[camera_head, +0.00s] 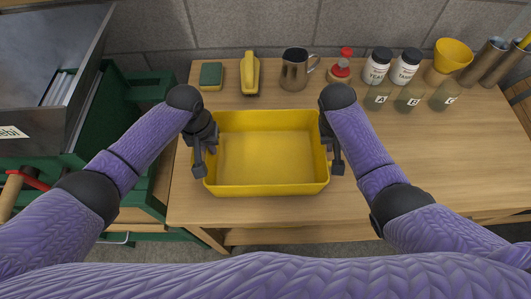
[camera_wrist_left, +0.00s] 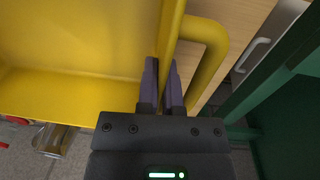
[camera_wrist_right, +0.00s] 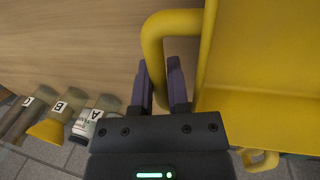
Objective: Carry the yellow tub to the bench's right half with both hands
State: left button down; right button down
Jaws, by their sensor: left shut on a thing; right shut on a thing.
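The yellow tub (camera_head: 268,189) is an empty, open rectangular box over the front left part of the wooden bench (camera_head: 400,165). My left gripper (camera_head: 200,168) is shut on its left side; in the left wrist view the fingers (camera_wrist_left: 163,85) straddle the tub wall (camera_wrist_left: 172,30) beside a looped handle (camera_wrist_left: 215,60). My right gripper (camera_head: 337,165) is shut at its right side; in the right wrist view the fingers (camera_wrist_right: 160,85) close around the handle (camera_wrist_right: 153,50). The tub looks about level. I cannot tell whether its base touches the bench.
The bench's front right is clear. A green cabinet (camera_head: 130,130) stands left.

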pick_arm(q)
jog(key=shift+r, duration=0.1)
pick_arm(e)
jog(key=shift+r, duration=0.1)
